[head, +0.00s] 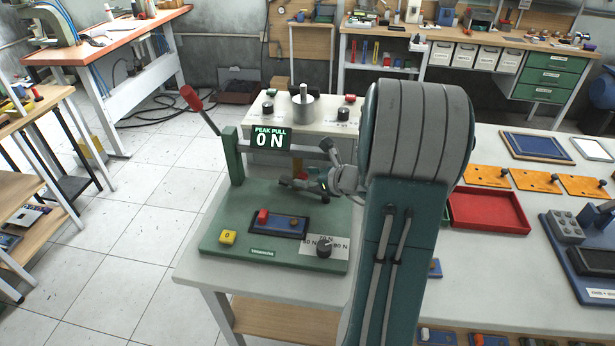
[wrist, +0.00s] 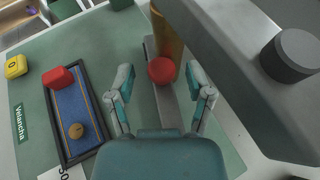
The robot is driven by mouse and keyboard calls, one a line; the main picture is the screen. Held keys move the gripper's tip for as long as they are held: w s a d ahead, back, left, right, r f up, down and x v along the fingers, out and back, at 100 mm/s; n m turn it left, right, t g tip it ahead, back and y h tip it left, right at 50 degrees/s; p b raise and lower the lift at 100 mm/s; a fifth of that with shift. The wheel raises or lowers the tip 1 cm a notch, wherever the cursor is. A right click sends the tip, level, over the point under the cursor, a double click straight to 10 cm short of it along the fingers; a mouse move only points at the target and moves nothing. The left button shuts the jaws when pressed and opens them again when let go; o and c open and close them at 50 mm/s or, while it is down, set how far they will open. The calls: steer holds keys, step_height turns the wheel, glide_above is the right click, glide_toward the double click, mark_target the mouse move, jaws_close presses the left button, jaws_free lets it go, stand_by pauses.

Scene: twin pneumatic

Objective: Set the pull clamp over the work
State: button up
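The green test rig (head: 215,238) stands on the white table, with a "PEAK PULL 0 N" display (head: 270,138) on it. A round red knob (wrist: 161,70) sits by a brass-coloured post (wrist: 165,30) over a grey strip; I cannot tell for sure whether this is the pull clamp. My gripper (wrist: 160,76) is open, its two fingers apart on either side of the red knob, with no contact visible. In the head view my gripper (head: 304,183) is low over the rig, partly hidden by my arm. A blue tray (head: 279,233) on the rig holds a red block (wrist: 58,77) and a brass piece (wrist: 76,131).
A grey beam (wrist: 235,60) with a round grey knob (wrist: 290,55) crosses close right of my gripper. A red-handled lever (head: 192,98) rises at the rig's left. A red tray (head: 489,212) lies right.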

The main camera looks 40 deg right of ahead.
steer(key=v, duration=1.2)
steer(key=shift+f, duration=0.1)
steer(key=w+a+n+g+y, duration=0.2)
steer(key=a+n+g, duration=0.3)
steer(key=n, duration=0.5)
steer(key=w+r+n+g+h, duration=0.4)
steer(key=w+r+n+h, duration=0.3)
steer(key=n, duration=1)
steer(key=shift+g, duration=0.3)
steer(key=x, duration=1.1)
steer(key=shift+s+d+f, duration=0.1)
steer(key=shift+s+f, duration=0.15)
steer(key=shift+f, duration=0.05)
